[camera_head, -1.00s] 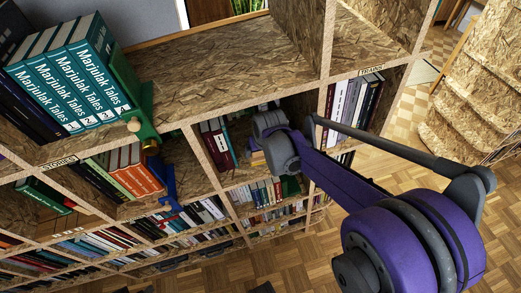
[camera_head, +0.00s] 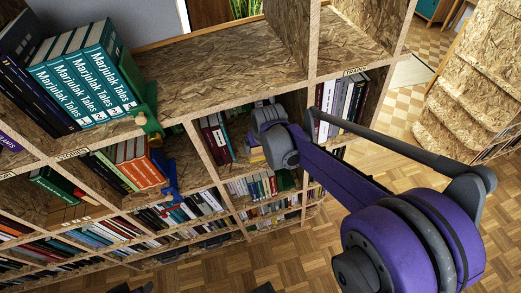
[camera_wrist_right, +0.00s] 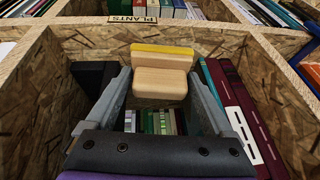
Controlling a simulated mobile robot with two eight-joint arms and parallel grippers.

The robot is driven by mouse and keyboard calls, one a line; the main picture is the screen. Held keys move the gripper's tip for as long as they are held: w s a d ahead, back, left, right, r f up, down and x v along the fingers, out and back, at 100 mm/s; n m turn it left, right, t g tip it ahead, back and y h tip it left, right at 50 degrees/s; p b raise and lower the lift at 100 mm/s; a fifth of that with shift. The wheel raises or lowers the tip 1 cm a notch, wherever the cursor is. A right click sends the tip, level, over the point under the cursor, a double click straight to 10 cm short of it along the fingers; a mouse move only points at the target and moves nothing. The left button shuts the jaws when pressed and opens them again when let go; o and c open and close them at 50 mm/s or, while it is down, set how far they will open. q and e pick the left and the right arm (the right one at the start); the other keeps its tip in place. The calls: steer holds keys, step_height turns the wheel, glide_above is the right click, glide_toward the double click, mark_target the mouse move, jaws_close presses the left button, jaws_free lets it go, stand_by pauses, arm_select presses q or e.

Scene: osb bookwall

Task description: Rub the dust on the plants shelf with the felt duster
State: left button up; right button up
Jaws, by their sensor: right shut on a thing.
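My right gripper (camera_wrist_right: 160,88) is shut on the felt duster (camera_wrist_right: 160,80), a pale wooden block with a yellow strip, in the right wrist view. The duster is inside a chipboard compartment. I cannot tell whether it touches a board. A PLANTS label (camera_wrist_right: 132,19) is on the board edge beyond it. In the head view my right gripper (camera_head: 264,112) reaches into a compartment right of the middle, its fingers mostly hidden. No dust can be made out.
Dark red books (camera_wrist_right: 245,115) stand close beside the gripper, with a dark object (camera_wrist_right: 92,75) on the other side. In the head view, teal books (camera_head: 85,75) and a green object (camera_head: 148,115) stand at the left. The upper shelf board (camera_head: 210,70) has bare room.

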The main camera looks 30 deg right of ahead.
steer(key=shift+r+p, duration=0.9)
steer(key=shift+r, duration=0.6)
steer(key=shift+f, duration=0.1)
